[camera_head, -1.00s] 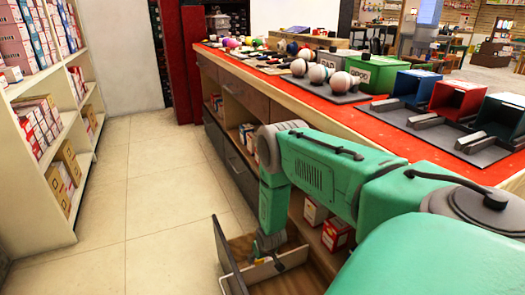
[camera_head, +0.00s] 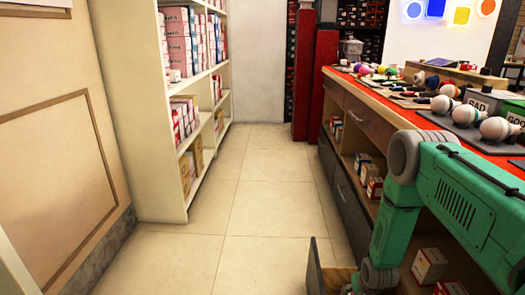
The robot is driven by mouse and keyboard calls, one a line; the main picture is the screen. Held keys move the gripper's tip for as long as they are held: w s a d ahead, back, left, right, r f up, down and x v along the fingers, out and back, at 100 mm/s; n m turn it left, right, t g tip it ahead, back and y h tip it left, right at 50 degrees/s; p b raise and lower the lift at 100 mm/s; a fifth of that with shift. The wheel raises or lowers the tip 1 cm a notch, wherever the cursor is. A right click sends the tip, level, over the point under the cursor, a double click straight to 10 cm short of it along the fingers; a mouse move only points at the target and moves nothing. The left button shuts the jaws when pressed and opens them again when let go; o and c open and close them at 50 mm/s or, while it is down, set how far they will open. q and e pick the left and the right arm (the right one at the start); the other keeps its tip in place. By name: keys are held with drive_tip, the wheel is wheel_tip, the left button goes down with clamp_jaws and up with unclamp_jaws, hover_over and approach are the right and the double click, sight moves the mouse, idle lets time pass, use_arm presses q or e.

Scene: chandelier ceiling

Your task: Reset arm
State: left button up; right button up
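My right arm comes in from the right over the counter side and bends down. My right gripper (camera_head: 366,282) is at the bottom edge of the head view, beside an open drawer (camera_head: 318,278) low in the counter. Its fingertips are cut off or hidden, so I cannot tell whether it is open or whether it touches the drawer. My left arm and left gripper are not in view.
A stocked white shelf (camera_head: 155,110) stands left. The tiled aisle (camera_head: 232,215) is clear.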

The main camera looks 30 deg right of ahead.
drive_tip(key=s+a+n, duration=0.1)
drive_tip(key=s+a, duration=0.1)
drive_tip(key=a, duration=0.3)
drive_tip(key=s+a+r+n+y, duration=0.1)
drive_tip(key=s+a, duration=0.2)
drive_tip(key=a, duration=0.3)
drive_tip(key=s+a+r+n+g, duration=0.1)
drive_tip(key=s+a, duration=0.2)
drive_tip(key=a, duration=0.2)
drive_tip(key=shift+a+r+y, duration=0.1)
drive_tip(key=shift+a+y, duration=0.05)
drive_tip(key=shift+y, duration=0.25)
drive_tip(key=s+a+r+n+g, duration=0.1)
drive_tip(key=s+a+r, duration=0.2)
drive_tip(key=s, duration=0.2)
drive_tip(key=s+a+r+n+g, duration=0.1)
drive_tip(key=s+a+r, duration=0.15)
drive_tip(key=s, duration=0.25)
drive_tip(key=s+a+r+n, duration=0.2)
drive_tip(key=s+a, duration=0.1)
drive_tip(key=s, duration=0.2)
wheel_tip(320, 180, up, 17)
drive_tip(key=w+p, duration=0.1)
drive_tip(key=p, duration=1.6)
drive_tip(key=shift+w+m+p, duration=0.15)
drive_tip(key=shift+m+p, duration=0.15)
